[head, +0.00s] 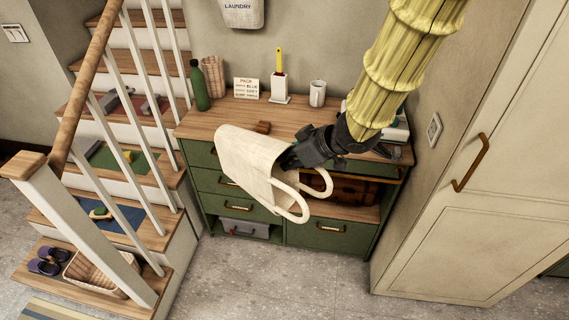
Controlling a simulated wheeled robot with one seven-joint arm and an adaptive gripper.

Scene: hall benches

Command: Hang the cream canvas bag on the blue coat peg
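The cream canvas bag (243,162) is in the air in front of the green dresser, tipped on its side. Its mouth and two loop handles point to the lower right. My gripper (291,159) is at the bag's upper edge near the mouth and appears shut on it; the bag hides the fingertips. No blue coat peg shows in this view.
The green dresser (237,207) has a wooden top with a green bottle (199,88), a small sign (246,88), a brush in a white holder (280,88) and a white mug (317,93). Stairs with a railing (85,85) stand left, a cream cupboard (470,220) right.

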